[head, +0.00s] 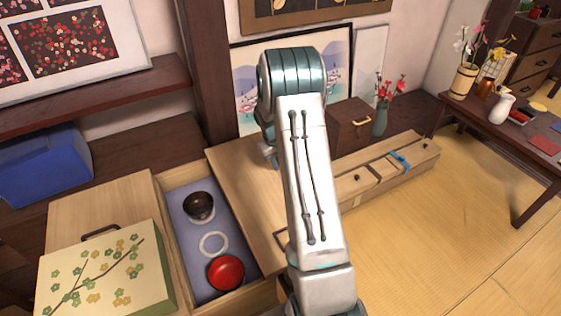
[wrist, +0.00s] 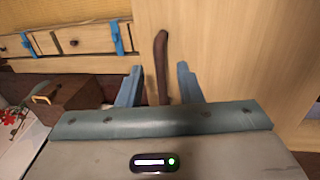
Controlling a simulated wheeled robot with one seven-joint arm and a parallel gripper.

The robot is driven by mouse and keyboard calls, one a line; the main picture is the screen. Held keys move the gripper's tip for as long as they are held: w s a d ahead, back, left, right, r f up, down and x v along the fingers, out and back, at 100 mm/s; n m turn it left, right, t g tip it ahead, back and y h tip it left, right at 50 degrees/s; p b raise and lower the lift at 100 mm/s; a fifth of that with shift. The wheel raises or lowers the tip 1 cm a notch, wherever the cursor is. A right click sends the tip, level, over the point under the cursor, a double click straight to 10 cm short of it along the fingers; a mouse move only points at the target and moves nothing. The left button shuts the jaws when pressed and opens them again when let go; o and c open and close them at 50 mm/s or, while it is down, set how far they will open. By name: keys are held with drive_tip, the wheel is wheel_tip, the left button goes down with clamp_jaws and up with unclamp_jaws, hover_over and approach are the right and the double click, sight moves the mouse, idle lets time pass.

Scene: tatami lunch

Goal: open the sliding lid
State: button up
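The pale wooden lid panel (head: 237,175) lies to the right of an uncovered compartment in the head view, partly behind my arm. In the wrist view its plain wooden face (wrist: 225,45) fills the upper right. A dark brown bar handle (wrist: 161,65) stands on it. My gripper (wrist: 159,84) is open, with one blue finger on each side of the handle. A gap shows between each finger and the handle, so I see no grip on it. In the head view my arm hides the gripper and most of the handle.
The compartment (head: 177,243) holds a dark bowl (head: 199,206), a white ring (head: 214,244) and a red bowl (head: 226,272). A flower-patterned box (head: 105,270) stands left of it. Drawers (head: 385,170) and a small brown chest (head: 350,127) are behind my arm. Tatami at right is clear.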

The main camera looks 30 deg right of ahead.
wheel_tip(320, 180, up, 14)
drive_tip(key=a+p, duration=0.2)
drive_tip(key=shift+a+f, duration=0.25)
drive_tip(key=shift+a, duration=0.1)
idle(0.5)
drive_tip(key=s+a+r+t+p, duration=0.1)
drive_tip(key=s+a+r+p, duration=0.25)
drive_tip(key=r, duration=0.25)
drive_tip(key=s+a+r+y+p, duration=0.1)
drive_tip(key=s+a+r+p, duration=0.1)
drive_tip(key=s+a+r, duration=0.4)
drive_tip(key=s+a+r+t+p, duration=0.1)
drive_tip(key=s+r+p, duration=0.2)
drive_tip(key=r, duration=0.4)
drive_tip(key=s+a+r+p, duration=0.3)
drive_tip(key=s, duration=0.5)
drive_tip(key=s+a+r+y+p, duration=0.1)
drive_tip(key=s+a+r+p, duration=0.2)
drive_tip(key=s, duration=0.4)
drive_tip(key=shift+s+a+r+t+p, duration=0.4)
drive_tip(key=shift+r+p, duration=0.1)
drive_tip(key=shift+r, duration=0.25)
drive_tip(key=shift+d, duration=0.1)
